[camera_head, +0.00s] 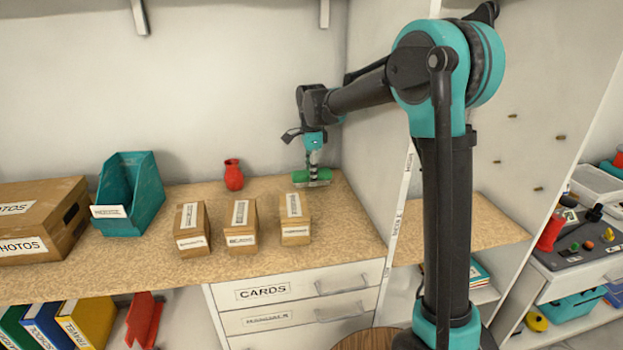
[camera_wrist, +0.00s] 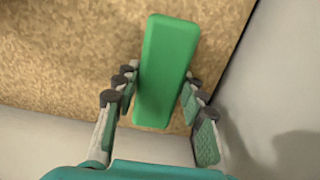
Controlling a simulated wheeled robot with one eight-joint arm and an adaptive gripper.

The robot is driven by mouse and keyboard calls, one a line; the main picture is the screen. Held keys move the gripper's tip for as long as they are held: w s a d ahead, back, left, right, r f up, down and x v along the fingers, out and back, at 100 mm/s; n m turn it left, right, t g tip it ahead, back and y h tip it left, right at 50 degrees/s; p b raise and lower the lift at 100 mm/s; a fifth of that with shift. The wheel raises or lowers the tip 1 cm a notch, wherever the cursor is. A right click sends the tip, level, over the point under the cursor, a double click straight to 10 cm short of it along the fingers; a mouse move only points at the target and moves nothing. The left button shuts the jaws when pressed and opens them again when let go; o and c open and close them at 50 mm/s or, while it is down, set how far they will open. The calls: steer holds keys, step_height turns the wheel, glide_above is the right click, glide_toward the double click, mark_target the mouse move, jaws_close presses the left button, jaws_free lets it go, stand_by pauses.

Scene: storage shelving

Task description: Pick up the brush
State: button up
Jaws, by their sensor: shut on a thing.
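The brush shows as a green block (camera_wrist: 166,70) in the wrist view, long and with rounded edges. It lies between the fingers of my gripper (camera_wrist: 160,95), which are shut on it from both sides. In the head view the green brush (camera_head: 312,177) is at the back right of the wooden shelf top, directly under my gripper (camera_head: 314,165), which points down. Whether the brush touches the shelf or is slightly above it, I cannot tell. The underside of the brush is hidden.
Small labelled boxes (camera_head: 294,232) stand in front on the shelf top (camera_head: 345,240). A red vase (camera_head: 233,175), a teal bin (camera_head: 148,185) and a cardboard box (camera_head: 40,215) stand to the left. A white side wall (camera_head: 370,120) is close on the right.

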steer(key=shift+c, duration=1.2)
step_height(320, 180, up, 10)
steer(key=shift+r, duration=0.1)
